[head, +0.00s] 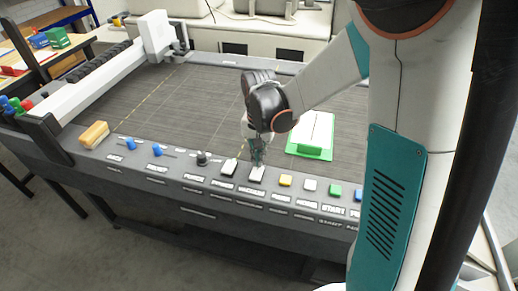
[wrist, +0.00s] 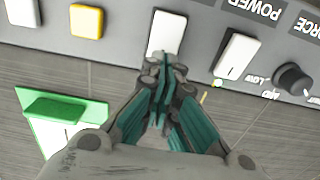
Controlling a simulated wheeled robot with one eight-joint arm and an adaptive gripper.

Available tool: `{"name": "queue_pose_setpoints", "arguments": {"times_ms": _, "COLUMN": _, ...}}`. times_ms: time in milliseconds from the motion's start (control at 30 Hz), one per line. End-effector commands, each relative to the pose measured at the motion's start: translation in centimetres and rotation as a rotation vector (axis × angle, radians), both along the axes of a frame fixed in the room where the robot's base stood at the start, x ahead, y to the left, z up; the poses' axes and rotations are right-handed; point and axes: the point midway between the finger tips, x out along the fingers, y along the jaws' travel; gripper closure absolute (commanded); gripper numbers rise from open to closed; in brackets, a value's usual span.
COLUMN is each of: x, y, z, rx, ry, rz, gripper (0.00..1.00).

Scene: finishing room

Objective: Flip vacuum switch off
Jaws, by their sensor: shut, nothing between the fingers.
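The vacuum switch (head: 257,174) is a white rocker on the front control panel, above a label that seems to read VACUUM. In the wrist view it is the white rocker (wrist: 166,30) at top centre, its lower part hidden by my fingertips. My gripper (head: 257,160) points down at the switch with its fingers together and nothing between them. In the wrist view the fingertips (wrist: 165,72) overlap the near end of the rocker. I cannot tell whether they touch it, or which way the rocker is tilted.
The similar power switch (head: 230,166) is close on the left, with a black knob (head: 202,158) beyond. A yellow button (head: 285,180) and a white button (head: 309,185) are on the right. A green-edged board (head: 310,153) lies on the dark bed (head: 210,105) behind.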

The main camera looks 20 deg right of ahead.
Motion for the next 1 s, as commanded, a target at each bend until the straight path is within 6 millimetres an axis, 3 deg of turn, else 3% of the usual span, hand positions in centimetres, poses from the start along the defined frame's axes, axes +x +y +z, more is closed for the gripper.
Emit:
{"name": "queue_pose_setpoints", "arguments": {"times_ms": 667, "x": 0.2, "y": -0.1, "z": -2.0, "rx": 0.0, "ry": 0.0, "rz": 0.0, "gripper": 1.0}}
{"name": "queue_pose_setpoints", "arguments": {"times_ms": 1000, "x": 0.1, "y": -0.1, "z": -1.5, "rx": 0.0, "ry": 0.0, "rz": 0.0, "gripper": 1.0}}
